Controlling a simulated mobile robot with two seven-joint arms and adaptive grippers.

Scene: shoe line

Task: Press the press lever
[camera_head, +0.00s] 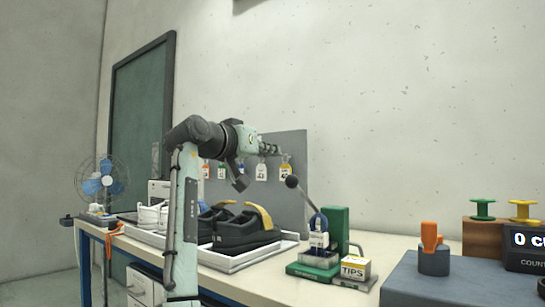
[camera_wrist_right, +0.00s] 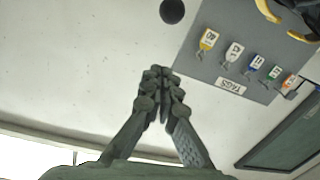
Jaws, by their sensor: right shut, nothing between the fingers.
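The press (camera_head: 336,228) is a green upright on a green base on the bench. Its press lever (camera_head: 304,196) is a thin bar slanting up and left to a round black knob (camera_head: 292,181), which stands raised. The knob also shows at the top edge of the right wrist view (camera_wrist_right: 172,11). My right gripper (camera_head: 276,150) is shut and empty, above and a little left of the knob, apart from it in the picture. Its closed fingers (camera_wrist_right: 160,84) show in the right wrist view. My left gripper is not in view.
A white tray (camera_head: 240,261) with dark shoes (camera_head: 246,231) stands left of the press. A grey board (camera_head: 291,207) with hanging tags is behind. A TIPS box (camera_head: 355,268) stands right of the press, then a grey block (camera_head: 425,283) and thread spools.

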